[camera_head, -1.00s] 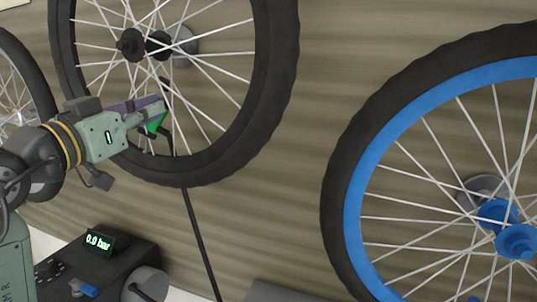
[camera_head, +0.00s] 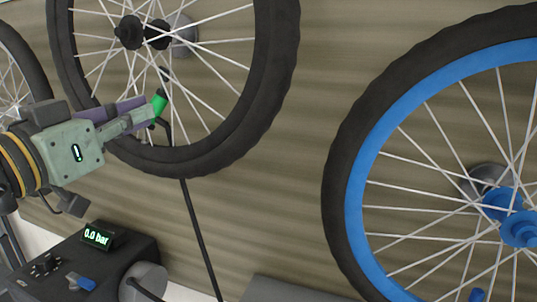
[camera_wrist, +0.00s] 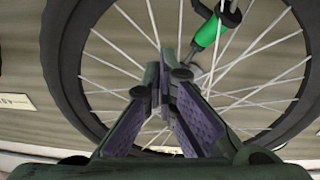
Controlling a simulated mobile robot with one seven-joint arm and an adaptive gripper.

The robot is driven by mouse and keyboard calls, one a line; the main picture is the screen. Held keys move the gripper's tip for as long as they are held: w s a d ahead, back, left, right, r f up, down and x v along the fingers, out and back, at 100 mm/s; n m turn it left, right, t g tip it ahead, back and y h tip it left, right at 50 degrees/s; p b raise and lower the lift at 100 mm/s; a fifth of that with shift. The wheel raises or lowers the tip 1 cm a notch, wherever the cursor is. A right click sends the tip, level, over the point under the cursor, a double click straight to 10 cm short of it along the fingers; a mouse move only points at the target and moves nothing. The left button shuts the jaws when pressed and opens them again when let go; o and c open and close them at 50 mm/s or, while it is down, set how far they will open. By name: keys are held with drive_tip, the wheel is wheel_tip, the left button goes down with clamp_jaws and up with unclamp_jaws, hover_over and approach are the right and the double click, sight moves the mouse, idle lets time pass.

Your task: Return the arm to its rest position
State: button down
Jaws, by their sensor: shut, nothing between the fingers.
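My gripper (camera_head: 148,112) reaches in from the left in the head view, in front of the lower left of a black-rimmed wheel (camera_head: 278,62). In the wrist view its two purple-padded fingers (camera_wrist: 167,68) come together at the tips with nothing between them. A green fitting (camera_head: 159,103) with a black end sits by the spokes just past the fingertips. In the wrist view the green fitting (camera_wrist: 211,33) lies up and right of the fingertips, apart from them. A black hose (camera_head: 199,235) runs down below the wheel.
A black box with a display (camera_head: 98,236) reading 0.0 bar stands at the lower left, with a blue-handled lever (camera_head: 82,283). A blue-rimmed wheel (camera_head: 357,190) fills the right. Another wheel (camera_head: 30,62) shows at the left edge. Bare wall lies between the two larger wheels.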

drive_tip(key=shift+s+d, duration=0.1)
drive_tip(key=shift+s, duration=0.4)
